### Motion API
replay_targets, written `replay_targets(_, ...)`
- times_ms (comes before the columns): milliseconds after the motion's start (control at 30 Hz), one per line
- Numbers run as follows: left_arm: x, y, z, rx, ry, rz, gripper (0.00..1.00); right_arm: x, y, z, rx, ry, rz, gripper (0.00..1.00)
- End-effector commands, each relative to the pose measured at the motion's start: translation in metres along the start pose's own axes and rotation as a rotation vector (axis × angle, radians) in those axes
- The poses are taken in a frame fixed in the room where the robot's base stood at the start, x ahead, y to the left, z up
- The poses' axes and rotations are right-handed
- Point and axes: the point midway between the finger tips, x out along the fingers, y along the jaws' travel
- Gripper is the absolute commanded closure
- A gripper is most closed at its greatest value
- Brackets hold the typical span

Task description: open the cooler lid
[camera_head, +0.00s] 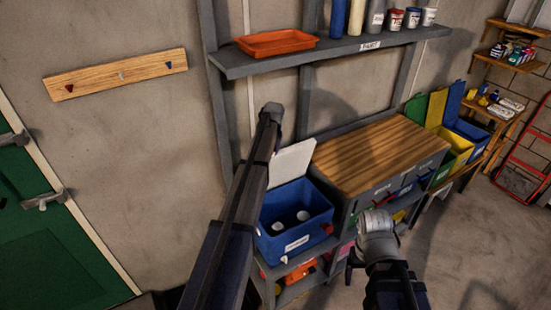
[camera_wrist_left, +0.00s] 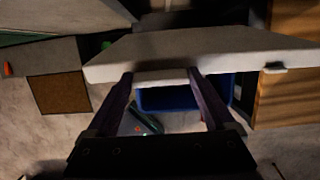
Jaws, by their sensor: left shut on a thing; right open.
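The blue cooler (camera_head: 295,228) stands on a grey shelf unit with its white lid (camera_head: 291,163) raised, leaving its inside showing. Round pale items lie inside. In the left wrist view the lid (camera_wrist_left: 210,48) crosses the picture above the cooler's blue body (camera_wrist_left: 185,99). My left gripper (camera_wrist_left: 161,77) is shut on the lip at the lid's front edge. My right gripper (camera_head: 352,262) is open and empty, to the lower right of the cooler.
A wooden-topped workbench (camera_head: 375,150) stands right of the cooler. A grey wall shelf (camera_head: 340,52) with an orange tray (camera_head: 276,43) is above. Coloured bins (camera_head: 455,146) are further right. Floor at lower right is clear.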

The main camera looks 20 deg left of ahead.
Motion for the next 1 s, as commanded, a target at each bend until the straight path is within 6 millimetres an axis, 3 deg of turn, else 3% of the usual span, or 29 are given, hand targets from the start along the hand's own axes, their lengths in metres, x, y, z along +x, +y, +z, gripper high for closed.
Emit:
replay_targets(33, 0.000, -0.002, 0.019, -0.005, 0.010, 0.001, 1.00, -0.005, 0.001, 0.000, 0.001, 0.000, 0.000, 0.20)
replay_targets(100, 0.003, -0.002, 0.031, -0.003, 0.014, -0.001, 1.00, -0.005, 0.001, 0.000, 0.001, 0.000, 0.000, 0.20)
replay_targets(400, 0.012, -0.001, 0.069, -0.001, 0.009, -0.001, 1.00, -0.005, 0.001, 0.000, 0.002, 0.000, 0.000, 0.20)
replay_targets(600, 0.015, 0.001, 0.080, -0.001, 0.008, -0.001, 1.00, -0.005, 0.001, 0.000, 0.002, 0.000, 0.000, 0.20)
replay_targets(1000, 0.015, 0.001, 0.082, 0.000, 0.006, -0.001, 1.00, -0.006, 0.001, 0.000, 0.002, 0.000, 0.000, 0.20)
